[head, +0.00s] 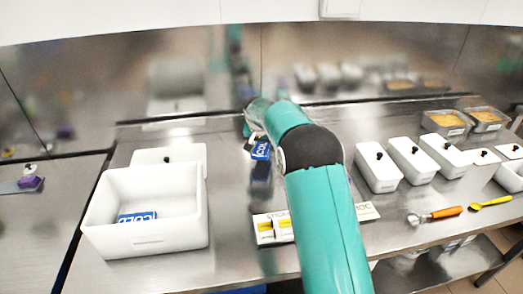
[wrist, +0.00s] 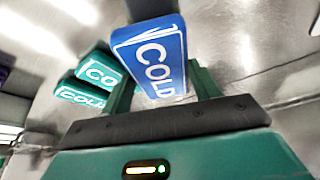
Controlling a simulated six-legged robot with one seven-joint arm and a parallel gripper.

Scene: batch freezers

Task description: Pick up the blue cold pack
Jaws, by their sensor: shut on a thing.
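The blue cold pack (wrist: 152,55), lettered COLD in white, stands between the two green fingers of my gripper (wrist: 163,88) in the wrist view. My gripper is shut on it. In the head view the held pack (head: 261,150) is above the steel counter, right of the white bin, and my arm hides most of the gripper. A second blue COLD pack (head: 137,217) lies inside the large white bin (head: 150,242). Two teal packs, an upper one (wrist: 100,70) and a lower one (wrist: 80,95), are left of the held pack in the wrist view.
Several lidded white tubs (head: 377,170) stand along the counter at right. An orange-handled scoop (head: 435,215) and a yellow spoon (head: 490,202) lie before them. A steel wall bounds the counter's back.

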